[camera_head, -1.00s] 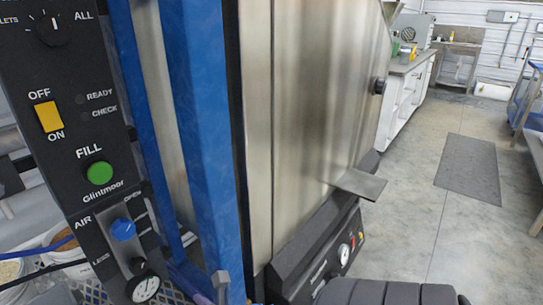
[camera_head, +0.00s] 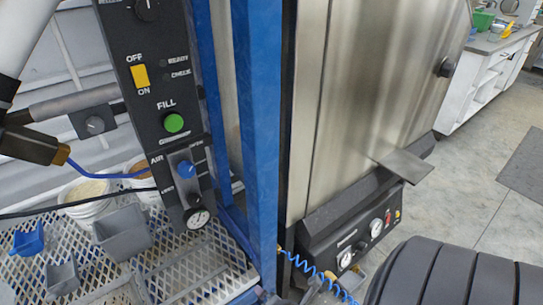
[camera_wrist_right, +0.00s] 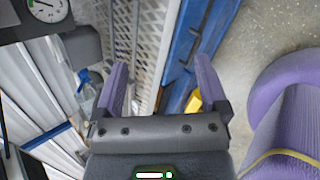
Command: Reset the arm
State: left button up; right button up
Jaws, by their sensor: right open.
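My right gripper (camera_wrist_right: 155,85) shows in the right wrist view with its two purple fingers spread and nothing between them. It points toward a white mesh grating (camera_wrist_right: 150,40) and a blue frame post (camera_wrist_right: 190,50). The fingers of this gripper cannot be made out in the head view. The machine's black control panel (camera_head: 155,100) stands left of the middle in the head view.
A blue upright (camera_head: 258,120) and a steel cabinet (camera_head: 360,90) with a protruding plate (camera_head: 403,165) stand close ahead. Grey scoops (camera_head: 123,232), a blue scoop (camera_head: 28,240) and white buckets (camera_head: 88,205) occupy the left. Open floor (camera_head: 465,180) lies right.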

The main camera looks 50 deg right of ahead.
pick_arm(q)
jog(key=shift+w, duration=0.1)
jog(key=shift+r, duration=0.2)
pick_arm(e)
jog(key=s+a+f+m+g, duration=0.1)
jog(key=s+f+m+g, duration=0.2)
jog(key=s, duration=0.6)
jog(key=s+a+f+m+g+y, duration=0.1)
jog(key=s+f+m, duration=0.4)
jog(key=s, duration=0.5)
jog(key=s+a+f+m+g+y, duration=0.1)
jog(key=s+f+m+g, duration=0.3)
jog(key=s+m, duration=0.4)
jog(key=shift+s+a+f+g, duration=0.15)
jog(key=shift+s+a+g, duration=0.55)
jog(key=shift+s, duration=0.3)
pick_arm(q)
jog(key=shift+w, duration=0.25)
jog(key=shift+d, duration=0.2)
jog(key=shift+s, duration=0.2)
jog(key=shift+a, duration=0.2)
jog(key=shift+w+d, duration=0.15)
jog(key=shift+d, duration=0.05)
